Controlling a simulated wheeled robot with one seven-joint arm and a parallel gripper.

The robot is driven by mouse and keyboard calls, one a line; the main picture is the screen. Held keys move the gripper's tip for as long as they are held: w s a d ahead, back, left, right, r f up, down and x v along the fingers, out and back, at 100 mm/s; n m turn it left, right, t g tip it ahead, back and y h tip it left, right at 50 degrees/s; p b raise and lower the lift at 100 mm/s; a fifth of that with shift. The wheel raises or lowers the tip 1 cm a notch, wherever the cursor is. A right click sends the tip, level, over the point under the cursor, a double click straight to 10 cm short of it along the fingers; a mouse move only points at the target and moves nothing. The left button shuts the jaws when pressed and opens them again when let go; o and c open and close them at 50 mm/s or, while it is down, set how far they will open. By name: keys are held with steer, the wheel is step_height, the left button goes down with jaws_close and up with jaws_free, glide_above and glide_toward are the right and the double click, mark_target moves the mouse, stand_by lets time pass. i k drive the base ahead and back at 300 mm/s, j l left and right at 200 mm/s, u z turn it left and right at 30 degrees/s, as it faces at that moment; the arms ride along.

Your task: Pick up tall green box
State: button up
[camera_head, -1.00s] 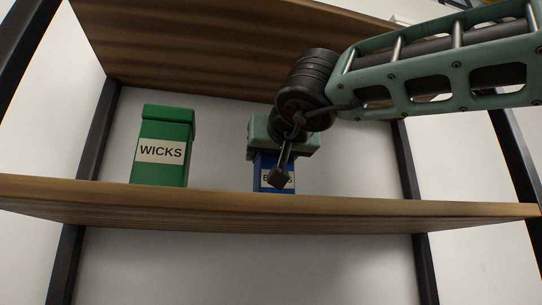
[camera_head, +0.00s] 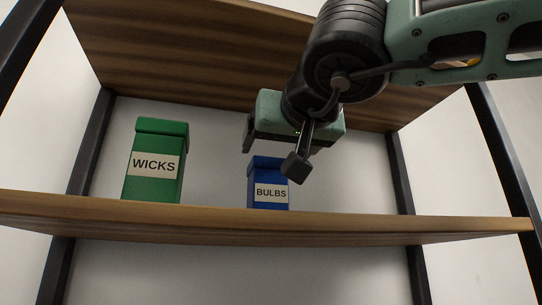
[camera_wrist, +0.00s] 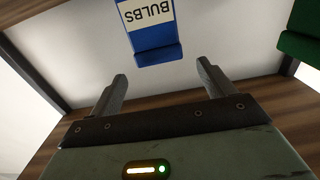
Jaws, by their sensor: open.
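The tall green box (camera_head: 155,163), labelled WICKS, stands upright on the wooden shelf at the left in the head view. In the wrist view part of the green box (camera_wrist: 300,32) shows at the upper right edge. My gripper (camera_head: 270,158) is to the right of the green box, above and in front of a blue box, and apart from the green one. In the wrist view both fingers of my gripper (camera_wrist: 161,84) are spread with nothing between them.
The blue box (camera_head: 269,190), labelled BULBS, stands on the shelf (camera_head: 330,227) right of the green box, with a gap between them. It also shows in the wrist view (camera_wrist: 150,28), beyond my fingers. An upper wooden board (camera_head: 190,60) and dark posts (camera_head: 93,140) frame the space.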

mark_target(155, 168)
steer(key=k+l, duration=0.2)
steer(key=k, duration=0.3)
steer(key=k+l, duration=0.2)
steer(key=k, duration=0.25)
